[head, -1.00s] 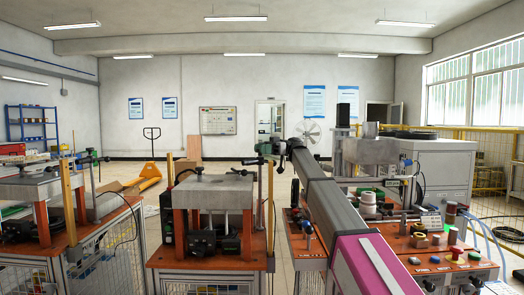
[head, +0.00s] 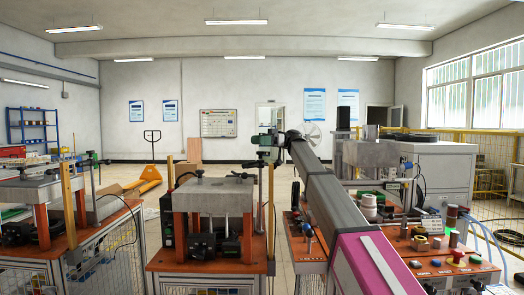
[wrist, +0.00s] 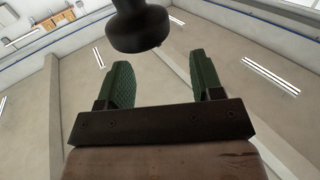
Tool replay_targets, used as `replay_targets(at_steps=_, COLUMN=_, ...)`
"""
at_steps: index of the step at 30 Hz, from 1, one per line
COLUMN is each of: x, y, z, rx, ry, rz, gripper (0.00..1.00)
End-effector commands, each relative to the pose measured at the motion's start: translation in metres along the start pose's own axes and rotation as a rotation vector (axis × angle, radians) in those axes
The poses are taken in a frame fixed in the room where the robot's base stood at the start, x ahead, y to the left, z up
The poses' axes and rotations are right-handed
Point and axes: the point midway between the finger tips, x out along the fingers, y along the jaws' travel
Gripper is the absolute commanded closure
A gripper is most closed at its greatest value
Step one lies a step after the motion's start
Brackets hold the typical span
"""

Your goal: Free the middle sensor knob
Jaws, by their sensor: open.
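The middle sensor knob is a dark round knob (wrist: 138,28), large at the top centre of the wrist view. In the head view a small dark knob (head: 250,163) sits at the top of the middle station's post, just left of my gripper. My gripper (wrist: 165,75) has green ribbed fingers standing apart, with nothing between them. In the wrist view the knob lies beyond the fingertips, nearer the left finger. In the head view my gripper (head: 268,147) is small and partly merges with the post top, so contact cannot be told.
The middle station's grey block (head: 214,192) stands on red posts just left of the gripper. A yellow post (head: 270,205) rises below it. A similar station (head: 40,187) stands at the left. An orange control bench (head: 425,245) fills the right.

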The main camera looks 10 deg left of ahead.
Motion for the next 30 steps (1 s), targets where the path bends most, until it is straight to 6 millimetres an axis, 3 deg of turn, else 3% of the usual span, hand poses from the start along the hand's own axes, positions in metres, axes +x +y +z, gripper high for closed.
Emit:
replay_targets(at_steps=3, x=0.025, y=-0.010, z=-0.013, rx=-0.001, ry=-0.001, rz=-0.003, gripper=0.40)
replay_targets(at_steps=15, x=0.086, y=-0.029, z=-0.052, rx=-0.001, ry=0.000, rz=-0.001, gripper=0.40)
replay_targets(at_steps=21, x=0.098, y=-0.032, z=-0.060, rx=0.000, ry=0.000, rz=-0.001, gripper=0.40)
replay_targets(at_steps=30, x=0.100, y=-0.033, z=-0.061, rx=0.001, ry=0.000, rz=0.000, gripper=0.40)
